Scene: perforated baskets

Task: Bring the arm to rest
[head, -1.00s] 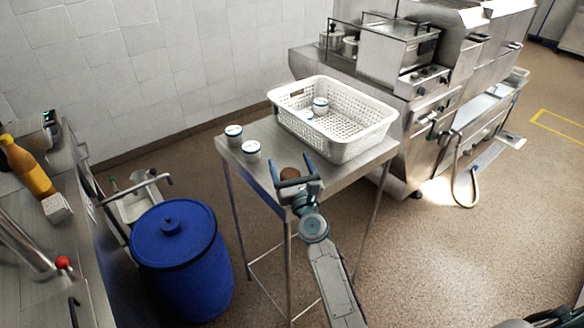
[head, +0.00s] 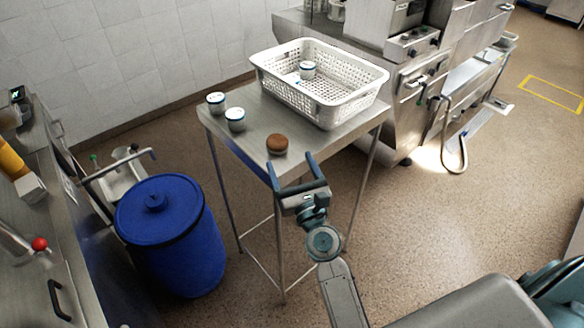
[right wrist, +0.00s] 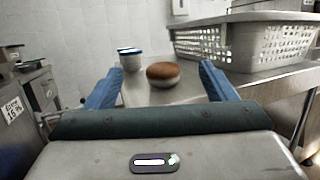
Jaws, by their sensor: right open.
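My right gripper (head: 292,168) is open and empty at the front edge of the small steel table (head: 258,118). Its fingers point toward a round brown-topped item (head: 277,144), which stands on the table just beyond them and apart from them. My left gripper is not in view.
A white perforated basket (head: 345,109) stands on the table with a white, blue-banded cup (head: 307,70) inside. Two similar cups (head: 216,102) (head: 235,119) stand at the table's left. A blue barrel (head: 180,240) is on the floor left. Open floor lies right.

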